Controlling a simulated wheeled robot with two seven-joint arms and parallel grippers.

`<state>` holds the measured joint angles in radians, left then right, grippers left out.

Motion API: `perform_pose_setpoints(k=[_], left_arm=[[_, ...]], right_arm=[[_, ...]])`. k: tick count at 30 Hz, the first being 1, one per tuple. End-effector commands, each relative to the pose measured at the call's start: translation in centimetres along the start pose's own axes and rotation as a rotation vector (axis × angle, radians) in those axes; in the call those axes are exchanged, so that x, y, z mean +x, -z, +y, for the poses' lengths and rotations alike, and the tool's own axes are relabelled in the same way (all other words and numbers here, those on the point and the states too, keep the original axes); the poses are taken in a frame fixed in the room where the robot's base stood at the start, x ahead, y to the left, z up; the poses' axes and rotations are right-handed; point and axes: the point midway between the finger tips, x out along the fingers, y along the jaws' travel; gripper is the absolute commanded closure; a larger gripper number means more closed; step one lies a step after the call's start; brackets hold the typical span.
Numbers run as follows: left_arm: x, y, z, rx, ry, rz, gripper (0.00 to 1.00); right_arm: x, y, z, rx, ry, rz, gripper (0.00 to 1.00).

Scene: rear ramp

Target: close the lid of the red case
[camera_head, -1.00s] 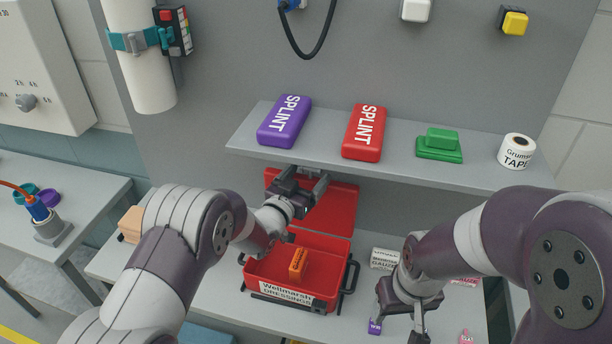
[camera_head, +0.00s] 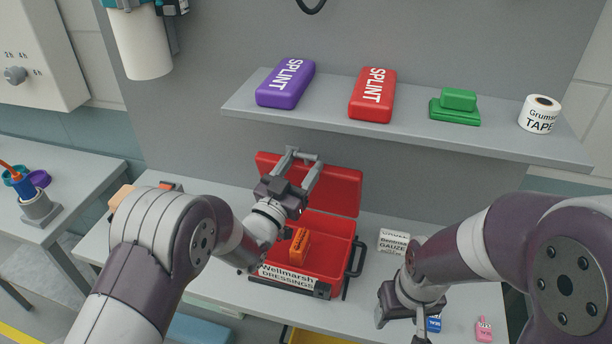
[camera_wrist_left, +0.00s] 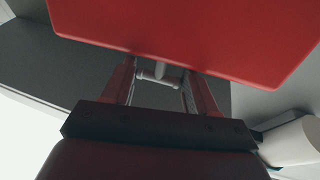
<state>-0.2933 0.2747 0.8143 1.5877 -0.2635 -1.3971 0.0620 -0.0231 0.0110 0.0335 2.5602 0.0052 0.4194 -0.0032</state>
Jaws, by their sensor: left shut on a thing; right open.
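The red case (camera_head: 335,262) stands open on the bench, with a white "Wellmarsh Dressings" label on its front. Its red lid (camera_head: 342,190) is raised at the back; it also shows in the left wrist view (camera_wrist_left: 190,35). An orange box (camera_head: 299,245) is inside the case. My left gripper (camera_head: 304,157) is at the lid's top edge, shut on a grey bar (camera_wrist_left: 158,75) that spans between its fingers beside the lid. My right gripper (camera_head: 402,325) is open and low at the right of the case, partly cut off by the frame's bottom.
A shelf (camera_head: 400,138) above holds a purple splint (camera_head: 286,84), a red splint (camera_head: 373,95), a green block (camera_head: 456,106) and a tape roll (camera_head: 540,114). Gauze (camera_head: 393,242), a blue item (camera_head: 433,324) and a pink item (camera_head: 484,329) lie right of the case.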

Motion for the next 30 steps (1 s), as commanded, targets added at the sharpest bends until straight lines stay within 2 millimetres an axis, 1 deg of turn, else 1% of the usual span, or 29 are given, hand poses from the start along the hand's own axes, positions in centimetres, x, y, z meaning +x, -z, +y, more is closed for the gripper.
perform_pose_setpoints(k=[1, 4, 9, 12, 18, 30], left_arm=[[-1.1, -1.5, 0.2, 0.007, 0.0, 0.033, 0.97], [-2.4, -1.3, 0.5, 0.019, 0.0, 0.099, 0.97], [-4.3, -1.2, 0.9, 0.017, 0.0, 0.09, 0.96], [-5.2, -1.5, 1.0, 0.017, 0.0, 0.086, 0.96], [-6.2, -1.8, 1.3, 0.016, -0.001, 0.081, 0.97], [-6.6, -2.1, 1.4, 0.013, -0.001, 0.071, 0.97]], right_arm=[[2.6, -0.3, 0.0, 0.0, 0.0, 0.0, 0.37], [4.3, -0.5, 0.0, 0.0, 0.0, 0.0, 0.37], [5.9, -0.7, 0.0, 0.0, 0.0, 0.001, 0.37], [6.5, -0.8, 0.0, 0.0, 0.0, 0.001, 0.37], [7.3, -0.8, 0.0, 0.0, 0.0, 0.001, 0.37], [7.4, -0.9, 0.0, 0.0, 0.0, 0.001, 0.37]])
